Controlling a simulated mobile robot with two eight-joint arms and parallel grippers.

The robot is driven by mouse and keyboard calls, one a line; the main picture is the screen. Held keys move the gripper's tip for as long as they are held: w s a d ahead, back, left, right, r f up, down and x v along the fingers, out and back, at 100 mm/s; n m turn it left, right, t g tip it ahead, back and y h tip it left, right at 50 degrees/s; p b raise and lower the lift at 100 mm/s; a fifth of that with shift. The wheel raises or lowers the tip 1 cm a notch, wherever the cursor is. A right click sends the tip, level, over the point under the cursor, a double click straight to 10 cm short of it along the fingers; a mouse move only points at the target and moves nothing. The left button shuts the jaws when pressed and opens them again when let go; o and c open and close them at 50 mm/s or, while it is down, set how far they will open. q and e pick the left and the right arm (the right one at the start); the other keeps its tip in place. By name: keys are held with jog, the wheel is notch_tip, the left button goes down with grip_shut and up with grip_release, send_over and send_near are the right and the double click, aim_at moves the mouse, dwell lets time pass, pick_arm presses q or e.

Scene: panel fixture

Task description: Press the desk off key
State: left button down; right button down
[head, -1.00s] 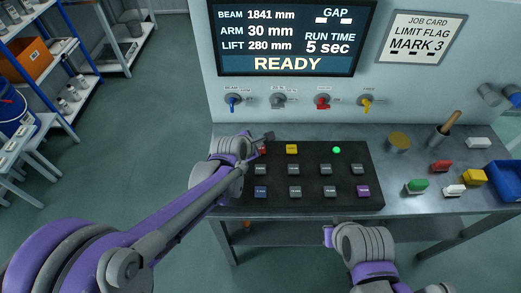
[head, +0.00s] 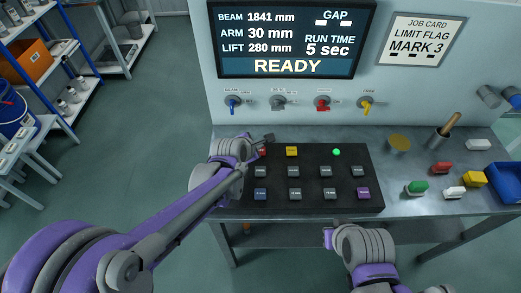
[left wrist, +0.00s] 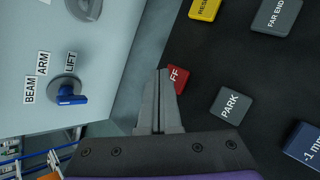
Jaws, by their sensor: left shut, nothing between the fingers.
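The red off key (head: 262,151) sits at the top left of the black desk panel (head: 310,207), partly hidden by my left gripper in the head view. In the left wrist view the red key (left wrist: 180,79) shows the letters "FF", the rest being behind the fingers. My left gripper (head: 267,138) is shut and empty, and its fingertips (left wrist: 163,72) overlap the key's left edge in the wrist view. I cannot tell whether they touch it. My right arm is at the front of the bench; its fingers are not clear.
Near the red key are a yellow key (head: 292,151) and a grey PARK key (left wrist: 231,105). A green light (head: 336,152) glows on the panel. Knobs, including a blue one (head: 232,104), line the wall behind. Several coloured blocks and a blue bin (head: 505,181) stand at the right.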

pick_arm(q)
jog(key=shift+f, duration=0.2)
dwell(0.7)
jog(key=shift+f+b, duration=0.25)
jog(key=shift+b, duration=0.15)
jog(key=shift+f+b, duration=0.35)
jog(key=shift+f, duration=0.1)
dwell(0.5)
jog(key=shift+r, duration=0.1)
jog(key=shift+r+p, duration=0.55)
jog(key=shift+r, duration=0.2)
jog(key=shift+r+p, duration=1.4)
jog(key=shift+r, duration=1.2)
jog(key=shift+f, duration=0.1)
